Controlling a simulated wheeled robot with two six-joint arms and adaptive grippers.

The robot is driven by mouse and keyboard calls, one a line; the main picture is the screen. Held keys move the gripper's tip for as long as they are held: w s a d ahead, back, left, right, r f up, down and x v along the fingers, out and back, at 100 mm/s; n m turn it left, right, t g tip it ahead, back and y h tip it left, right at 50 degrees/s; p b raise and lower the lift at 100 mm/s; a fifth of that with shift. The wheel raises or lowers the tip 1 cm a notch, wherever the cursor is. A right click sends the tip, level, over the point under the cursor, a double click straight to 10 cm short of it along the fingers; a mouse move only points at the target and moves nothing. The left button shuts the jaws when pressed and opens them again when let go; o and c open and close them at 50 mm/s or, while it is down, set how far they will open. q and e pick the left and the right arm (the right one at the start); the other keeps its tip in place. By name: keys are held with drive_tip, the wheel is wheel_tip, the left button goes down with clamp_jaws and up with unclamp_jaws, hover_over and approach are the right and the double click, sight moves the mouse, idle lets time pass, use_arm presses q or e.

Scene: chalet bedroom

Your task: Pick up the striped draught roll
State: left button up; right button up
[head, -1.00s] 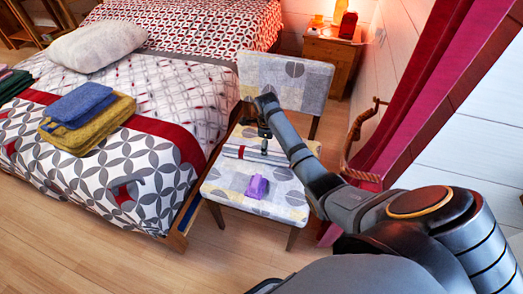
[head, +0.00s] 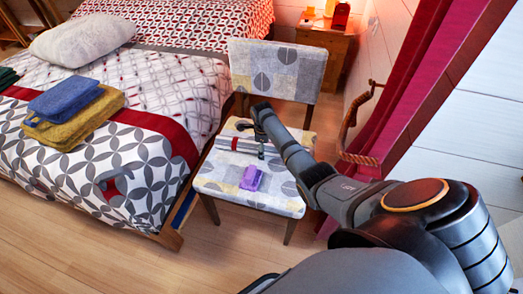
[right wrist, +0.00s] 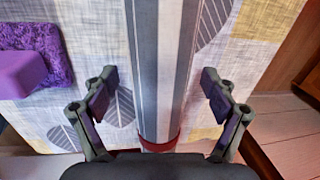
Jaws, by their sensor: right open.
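The striped draught roll (head: 236,144) lies across the seat of the patterned chair (head: 215,184). It is grey and white with a red band near one end. My right gripper (head: 261,150) is over the right part of the roll, partly hiding it. In the right wrist view, the roll (right wrist: 160,60) runs between the two open fingers of my right gripper (right wrist: 160,95), with a gap on each side. The red band (right wrist: 158,143) shows near the gripper's palm. I cannot tell how far the fingertips are above the seat. My left gripper is not in view.
A purple object (head: 251,177) lies on the seat in front of the roll. The chair's backrest (head: 278,68) rises behind. The bed (head: 150,90) with folded towels (head: 72,108) stands left; a red curtain (head: 400,90) hangs right. Bare floor lies in front.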

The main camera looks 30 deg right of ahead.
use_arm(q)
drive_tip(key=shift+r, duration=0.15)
use_arm(e)
drive_tip(key=shift+c, duration=0.3)
drive_tip(key=c, duration=1.4)
drive_tip(key=shift+c, duration=0.8)
drive_tip(key=shift+r, duration=0.3)
wheel_tip(320, 180, up, 3)
drive_tip(key=shift+w+p, duration=0.1)
drive_tip(key=shift+p, duration=0.8)
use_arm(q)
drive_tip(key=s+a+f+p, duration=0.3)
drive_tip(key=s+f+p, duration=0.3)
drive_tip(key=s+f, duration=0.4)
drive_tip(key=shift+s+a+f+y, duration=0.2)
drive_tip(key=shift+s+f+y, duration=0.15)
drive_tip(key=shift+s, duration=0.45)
use_arm(e)
drive_tip(key=s+a+r, duration=0.4)
drive_tip(key=s+r, duration=0.5)
drive_tip(key=s, duration=0.4)
drive_tip(key=shift+s+r, duration=0.15)
drive_tip(key=shift+r, duration=0.1)
